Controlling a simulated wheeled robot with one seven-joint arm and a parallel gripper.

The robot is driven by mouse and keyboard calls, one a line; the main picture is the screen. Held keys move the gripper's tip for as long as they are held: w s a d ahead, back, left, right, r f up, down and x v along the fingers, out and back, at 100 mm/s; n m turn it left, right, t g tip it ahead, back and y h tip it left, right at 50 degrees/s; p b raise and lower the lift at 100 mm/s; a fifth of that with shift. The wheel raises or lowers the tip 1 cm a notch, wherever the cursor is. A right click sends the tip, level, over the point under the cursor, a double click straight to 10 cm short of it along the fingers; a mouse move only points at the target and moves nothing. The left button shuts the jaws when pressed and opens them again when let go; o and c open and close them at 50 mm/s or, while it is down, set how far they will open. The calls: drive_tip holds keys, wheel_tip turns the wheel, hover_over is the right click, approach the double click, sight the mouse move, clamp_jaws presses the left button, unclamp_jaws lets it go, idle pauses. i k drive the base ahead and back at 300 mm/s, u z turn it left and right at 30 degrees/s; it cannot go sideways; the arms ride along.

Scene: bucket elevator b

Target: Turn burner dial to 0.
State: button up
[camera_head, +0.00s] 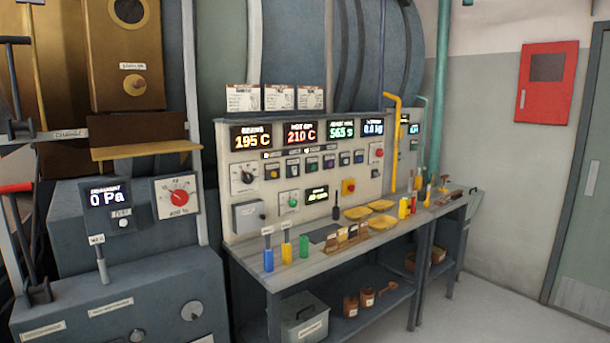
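Two dials could be the burner dial, and their labels are too small to read surely. One is a white square plate with a round red knob (179,196) on the grey cabinet at left, with small print under it ending in a percent sign. The other is a white plate with a dark knob (247,178) at the left of the console panel. I cannot tell the exact setting of either. My gripper is not in view.
The grey cabinet (140,286) stands at left with a "0 Pa" display (106,195) and levers. The console (215,150) shows 195 C (252,139) and 210 C (301,133). Its bench carries bottles and yellow trays (370,207). Floor (495,305) is clear at right.

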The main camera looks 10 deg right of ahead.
sight(248, 178)
drive_tip(key=z, duration=0.35)
drive_tip(key=i, duration=1.05)
drive_tip(key=u, duration=0.45)
drive_tip(key=i, duration=0.85)
drive_tip(key=u, duration=0.8)
